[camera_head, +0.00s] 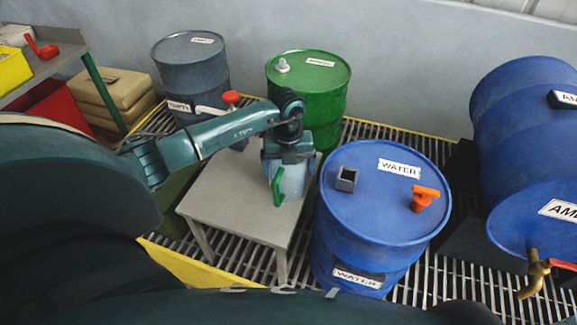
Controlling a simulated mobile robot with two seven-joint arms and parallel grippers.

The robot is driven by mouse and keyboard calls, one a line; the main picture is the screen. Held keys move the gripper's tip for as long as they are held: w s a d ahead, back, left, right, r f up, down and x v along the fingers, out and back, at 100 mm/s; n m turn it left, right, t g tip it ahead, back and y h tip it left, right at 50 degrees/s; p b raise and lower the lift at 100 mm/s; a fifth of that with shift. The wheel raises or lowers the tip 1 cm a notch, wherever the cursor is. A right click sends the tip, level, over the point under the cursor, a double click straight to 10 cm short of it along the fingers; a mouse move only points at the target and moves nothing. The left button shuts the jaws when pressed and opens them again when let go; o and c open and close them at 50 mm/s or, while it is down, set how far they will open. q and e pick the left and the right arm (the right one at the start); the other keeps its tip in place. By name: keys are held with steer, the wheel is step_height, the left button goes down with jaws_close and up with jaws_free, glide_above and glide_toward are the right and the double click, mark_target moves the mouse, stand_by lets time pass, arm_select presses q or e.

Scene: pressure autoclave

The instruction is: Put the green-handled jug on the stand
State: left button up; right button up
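The green-handled jug (292,182) is a pale blue-grey container with a green handle (277,186) on its near left side. It is upright, over the right part of the grey stand (228,205), a small square table with legs. I cannot tell whether its base touches the top. My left arm reaches in from the left, and my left gripper (288,151) is at the jug's upper part from above. The gripper hides the jug's rim, and whether its fingers are closed on it is unclear. My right gripper is not in view.
A blue WATER drum (375,205) with an orange tap stands close right of the stand. Green (318,90) and grey-blue (190,65) drums stand behind. The stand's front left top is clear.

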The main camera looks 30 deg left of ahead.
arm_select(q)
steer(key=shift+o, duration=0.8)
steer(key=shift+r, duration=0.1)
step_height(320, 180, up, 12)
steer(key=shift+b, duration=0.45)
steer(key=shift+r, duration=0.1)
